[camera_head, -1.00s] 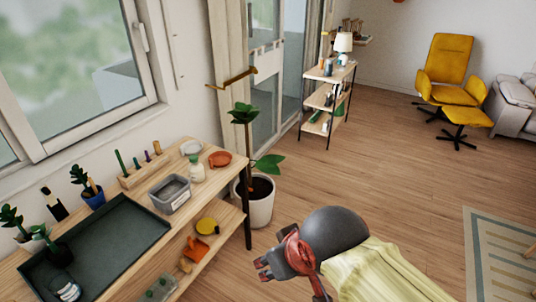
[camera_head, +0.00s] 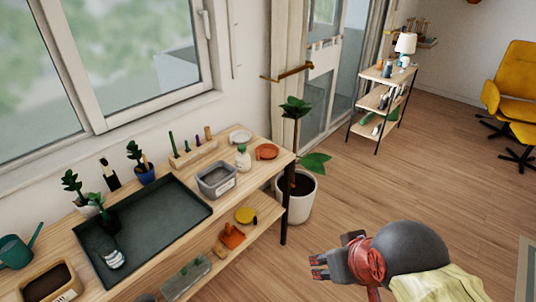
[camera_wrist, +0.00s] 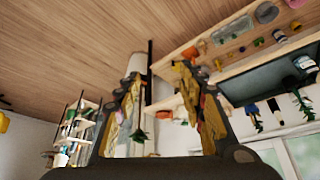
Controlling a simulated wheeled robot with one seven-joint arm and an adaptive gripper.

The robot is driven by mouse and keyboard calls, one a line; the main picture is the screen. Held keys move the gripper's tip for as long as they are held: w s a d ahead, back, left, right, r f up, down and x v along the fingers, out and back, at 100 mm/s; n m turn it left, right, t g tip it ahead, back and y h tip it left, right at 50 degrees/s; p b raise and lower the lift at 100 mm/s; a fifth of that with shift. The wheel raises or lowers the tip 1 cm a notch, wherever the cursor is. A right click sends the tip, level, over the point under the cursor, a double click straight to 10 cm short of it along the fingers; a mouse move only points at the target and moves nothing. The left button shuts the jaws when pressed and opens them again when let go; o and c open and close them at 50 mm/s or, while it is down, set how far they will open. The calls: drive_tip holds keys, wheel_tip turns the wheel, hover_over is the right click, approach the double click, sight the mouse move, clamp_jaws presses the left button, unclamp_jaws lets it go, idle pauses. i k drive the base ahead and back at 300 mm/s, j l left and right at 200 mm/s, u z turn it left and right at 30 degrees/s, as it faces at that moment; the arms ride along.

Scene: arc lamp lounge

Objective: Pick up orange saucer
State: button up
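The orange saucer (camera_head: 266,151) lies on the top of a wooden workbench (camera_head: 262,180), near its right end. A pale saucer (camera_head: 240,136) lies behind it and a white bottle (camera_head: 243,158) stands to its left. My gripper (camera_head: 318,267) is out over the floor, in front of the bench and below and right of the saucer in the head view, well apart from it. In the wrist view, which looks upside down, the two fingers of my gripper (camera_wrist: 168,105) are spread with nothing between them. I cannot pick out the saucer surely there.
A grey bin (camera_head: 216,181) and a dark tray (camera_head: 145,228) stand on the bench. An orange scoop (camera_head: 232,236) and a yellow round item (camera_head: 245,215) are on the lower shelf. A potted plant (camera_head: 299,205) stands beside the bench's right end.

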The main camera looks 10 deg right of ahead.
sight(267, 152)
drive_tip(key=i+j+z, duration=0.15)
drive_tip(key=i+z, duration=0.35)
drive_tip(key=i+j+z, duration=0.45)
drive_tip(key=i+l, duration=0.05)
drive_tip(key=i, duration=0.05)
